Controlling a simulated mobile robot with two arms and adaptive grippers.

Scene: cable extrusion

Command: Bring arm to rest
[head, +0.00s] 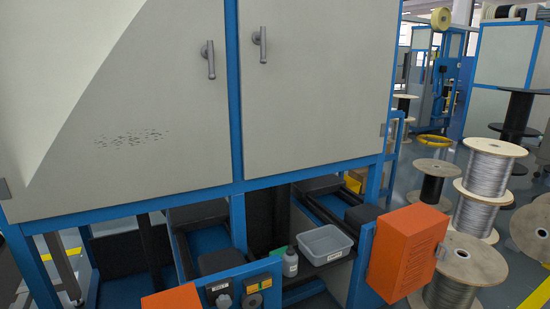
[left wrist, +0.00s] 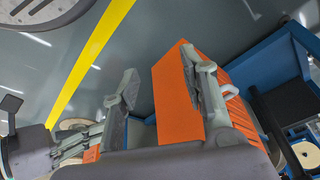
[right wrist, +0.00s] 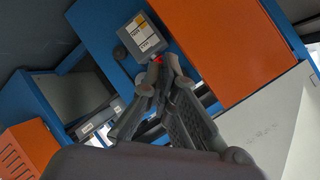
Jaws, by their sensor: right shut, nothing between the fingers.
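Neither of my arms nor grippers shows in the head view. In the left wrist view my left gripper (left wrist: 160,88) is open, its two fingers well apart with nothing held between them. An orange panel shows behind its right finger. In the right wrist view my right gripper (right wrist: 165,70) is shut and empty, its fingers close together. A grey control box (right wrist: 142,38) with labels is just beyond its fingertips. A small red spot shows at the tips; whether the fingers touch anything there I cannot tell.
A large cabinet (head: 310,90) on a blue frame fills the head view's middle. An orange box (head: 406,250) sticks out at the lower right. A grey tray (head: 325,258) and a bottle (head: 290,263) sit below the cabinet. Wire spools (head: 485,190) stand at the right.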

